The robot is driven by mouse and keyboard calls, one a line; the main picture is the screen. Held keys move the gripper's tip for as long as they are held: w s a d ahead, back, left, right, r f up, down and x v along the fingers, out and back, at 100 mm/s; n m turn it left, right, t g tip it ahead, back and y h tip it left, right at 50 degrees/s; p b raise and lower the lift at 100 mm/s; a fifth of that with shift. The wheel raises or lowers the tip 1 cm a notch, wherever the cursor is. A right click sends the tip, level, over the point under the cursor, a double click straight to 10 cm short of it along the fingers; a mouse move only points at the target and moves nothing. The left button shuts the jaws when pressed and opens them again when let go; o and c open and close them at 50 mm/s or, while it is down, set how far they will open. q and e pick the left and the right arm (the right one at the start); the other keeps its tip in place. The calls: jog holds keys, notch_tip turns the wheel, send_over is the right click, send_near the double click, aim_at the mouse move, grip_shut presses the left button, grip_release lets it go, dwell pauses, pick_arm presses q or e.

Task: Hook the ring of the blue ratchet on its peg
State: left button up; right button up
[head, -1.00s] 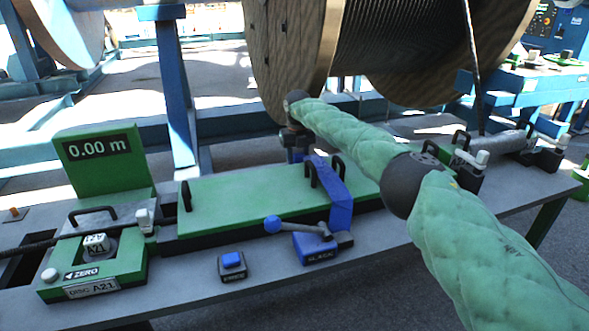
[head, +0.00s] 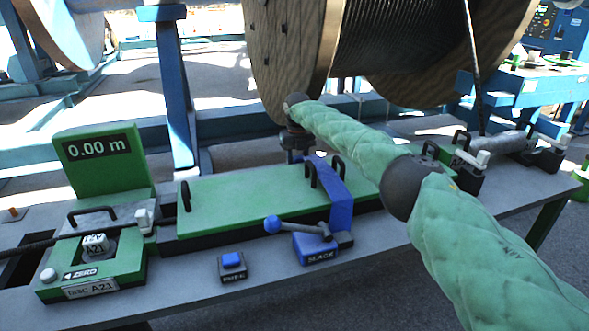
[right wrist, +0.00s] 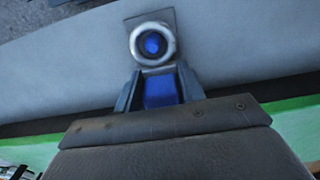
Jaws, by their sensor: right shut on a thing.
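The blue ratchet (head: 317,246) stands on the front of the bench, with its handle pointing left. Its blue strap (head: 341,205) runs up and over the green cover (head: 240,200) toward the far side. My right gripper (right wrist: 154,88) is shut on the strap's end (right wrist: 160,90). The pale metal ring (right wrist: 138,42) lies just beyond the fingertips. The blue peg (right wrist: 153,44) shows inside the ring's opening, above a grey square plate. I cannot tell how far down the peg the ring sits. In the head view, the cover's far edge hides the fingertips and ring. My left gripper is not in view.
A large wooden cable reel (head: 300,50) stands close behind my right wrist. Black handles rise from the cover. A blue button box (head: 232,265) and a green counter showing 0.00 m (head: 100,160) are to the left.

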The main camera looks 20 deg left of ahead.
jog(key=shift+f+b, duration=0.35)
jog(key=shift+f, duration=0.15)
dwell(0.5)
jog(key=o, duration=1.2)
jog(key=shift+r, duration=0.1)
notch_tip(320, 180, up, 8)
jog(key=shift+f, duration=0.2)
jog(key=shift+f, duration=0.1)
